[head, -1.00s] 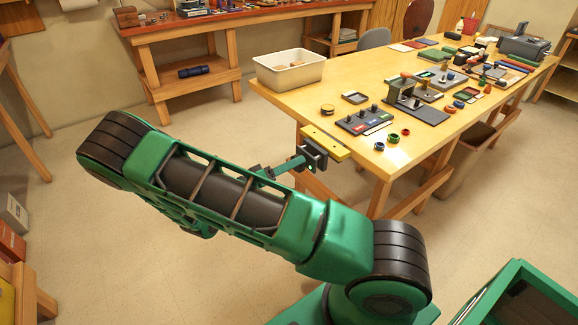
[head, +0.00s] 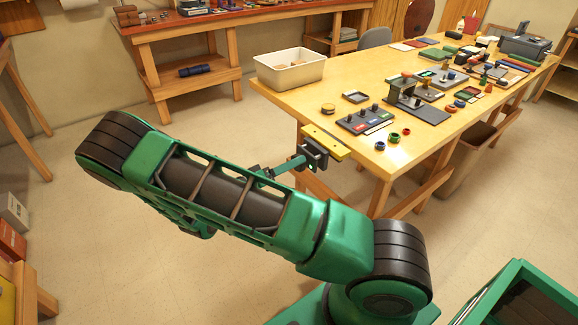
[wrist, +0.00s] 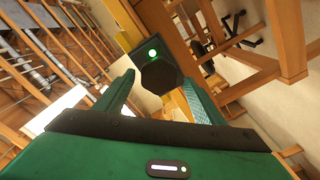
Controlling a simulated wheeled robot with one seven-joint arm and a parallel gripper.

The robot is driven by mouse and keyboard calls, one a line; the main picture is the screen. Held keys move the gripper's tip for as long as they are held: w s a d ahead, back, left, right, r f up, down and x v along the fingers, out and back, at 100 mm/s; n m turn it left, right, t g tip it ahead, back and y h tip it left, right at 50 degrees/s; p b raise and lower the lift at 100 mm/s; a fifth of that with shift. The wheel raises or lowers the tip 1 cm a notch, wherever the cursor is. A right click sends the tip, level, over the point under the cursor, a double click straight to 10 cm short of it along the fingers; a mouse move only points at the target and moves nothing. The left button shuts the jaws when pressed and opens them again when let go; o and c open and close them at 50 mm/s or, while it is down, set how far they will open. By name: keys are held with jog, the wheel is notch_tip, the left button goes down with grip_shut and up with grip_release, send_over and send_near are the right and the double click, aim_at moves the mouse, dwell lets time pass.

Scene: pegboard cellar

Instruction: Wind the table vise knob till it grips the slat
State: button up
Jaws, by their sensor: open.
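The dark table vise (head: 313,154) is mounted at the near left end of the yellow workbench, with the yellow slat (head: 325,144) across its top. In the wrist view the vise's dark, faceted knob (wrist: 160,77) faces me, and a green light (wrist: 152,53) glows on the vise body just above it. My gripper (wrist: 157,80) is open, its two green fingers either side of the knob, a small gap showing at the left. In the head view my forearm hides most of my gripper; a finger (head: 291,164) reaches to the vise.
The workbench (head: 290,98) carries a white bin (head: 291,72), a dark panel with knobs (head: 365,120), small colored rings (head: 394,137) and many tools. A second bench (head: 240,25) stands against the back wall. The floor left of the workbench is clear.

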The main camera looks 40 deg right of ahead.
jog(key=a, duration=1)
jog(key=shift+s+a, duration=0.15)
jog(key=shift+a, duration=0.05)
jog(key=s+d+r+m+g+y, duration=0.1)
jog(key=s+d+r+g+y, duration=0.4)
jog(key=s+d+r+y, duration=0.55)
jog(key=s+r+n+t+y, duration=0.1)
jog(key=s+r+t+y, duration=0.1)
jog(key=s, duration=0.7)
jog(key=s+a+r+n+t+y, duration=0.1)
jog(key=s+r+t+y, duration=0.1)
jog(key=s+r+y, duration=0.3)
jog(key=shift+s+n+y, duration=0.3)
jog(key=shift+s+y, duration=0.05)
jog(key=shift+s, duration=1.7)
